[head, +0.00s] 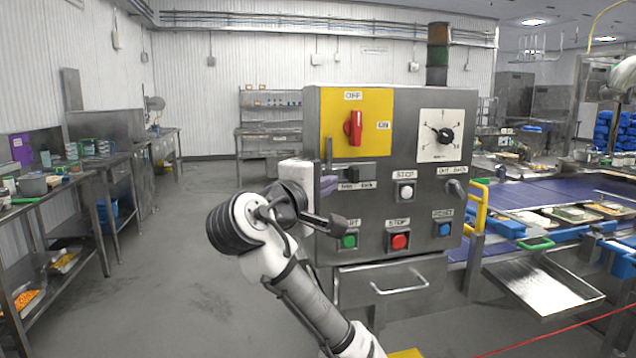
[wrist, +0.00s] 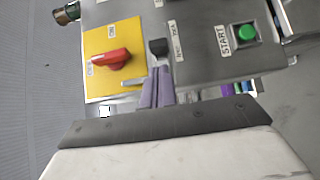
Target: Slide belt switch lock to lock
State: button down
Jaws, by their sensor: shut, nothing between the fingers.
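The control panel (head: 291,110) faces me, grey with a yellow plate at upper left. A red rotary switch (head: 353,128) on that plate stands upright, toward the OFF label; it also shows in the wrist view (wrist: 110,59). Below it is the slide lock, with a black block (head: 362,172) above two small labels too blurred to read surely. The block also shows in the wrist view (wrist: 158,46). My gripper (head: 328,186) is shut and empty, its purple fingers at the panel's left side. In the wrist view, my gripper (wrist: 160,70) points at the block; contact cannot be told.
Green START (head: 349,241), red STOP (head: 399,241) and blue (head: 445,229) buttons lie below the lock. A blue conveyor (head: 540,196) is at right, workbenches (head: 75,185) at left. Floor between is clear.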

aim_at(359, 177)
jog(key=p+x, duration=0.1)
jog(key=x, duration=0.4)
jog(key=shift+w+d, duration=0.2)
jog(key=shift+d, duration=0.45)
jog(key=shift+w+d, duration=0.2)
jog(key=shift+d, duration=0.4)
jog(key=shift+w+d, duration=0.2)
jog(key=shift+d, duration=0.55)
